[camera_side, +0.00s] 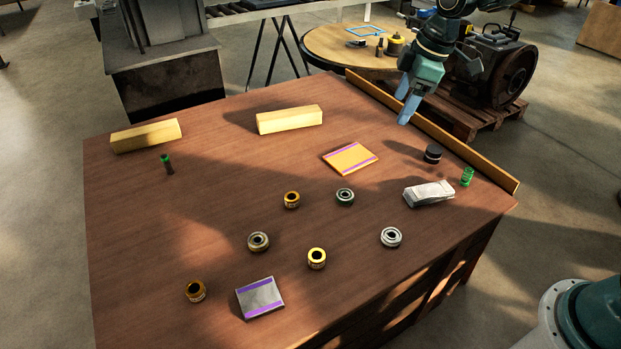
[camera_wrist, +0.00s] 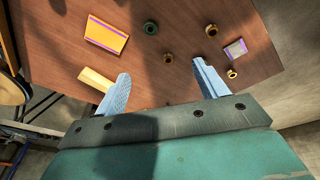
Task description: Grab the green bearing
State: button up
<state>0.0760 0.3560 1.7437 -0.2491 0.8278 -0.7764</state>
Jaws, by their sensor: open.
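The green bearing (camera_side: 345,196), a small dark green ring with a dark bore, lies flat on the brown table just below the orange card in the side view. In the wrist view the green bearing (camera_wrist: 150,27) shows near the top, right of the orange card. My gripper (camera_side: 404,108) is raised above the table's far right part, up and to the right of the bearing and well apart from it. In the wrist view my gripper (camera_wrist: 161,70) has its two blue fingers spread wide. Nothing is between them.
Other bearings lie nearby: gold (camera_side: 291,200), gold (camera_side: 317,258), gold (camera_side: 195,291), brassy (camera_side: 258,242) and silver (camera_side: 391,237). An orange card (camera_side: 350,158), white block (camera_side: 428,194), black puck (camera_side: 433,153) and green cylinder (camera_side: 467,177) stand around. A raised ledge (camera_side: 440,130) edges the table.

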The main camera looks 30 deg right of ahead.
jog(key=w+f+n+g, duration=0.1)
jog(key=w+f+n, duration=0.2)
jog(key=w+f, duration=0.55)
jog(key=n+y, duration=0.1)
jog(key=n, duration=0.1)
send_near(345, 194)
jog(key=shift+w+a+f+g, duration=0.1)
jog(key=shift+a+f+g, duration=0.1)
jog(key=shift+f, duration=0.6)
jog(key=shift+w+a+f+g, duration=0.1)
jog(key=shift+f+g, duration=0.1)
jog(key=shift+f, duration=0.6)
jog(key=shift+x, duration=2.6)
jog(key=shift+w+a, duration=0.1)
jog(key=c, duration=1.2)
jog(key=shift+o, duration=0.2)
jog(key=shift+r, duration=0.2)
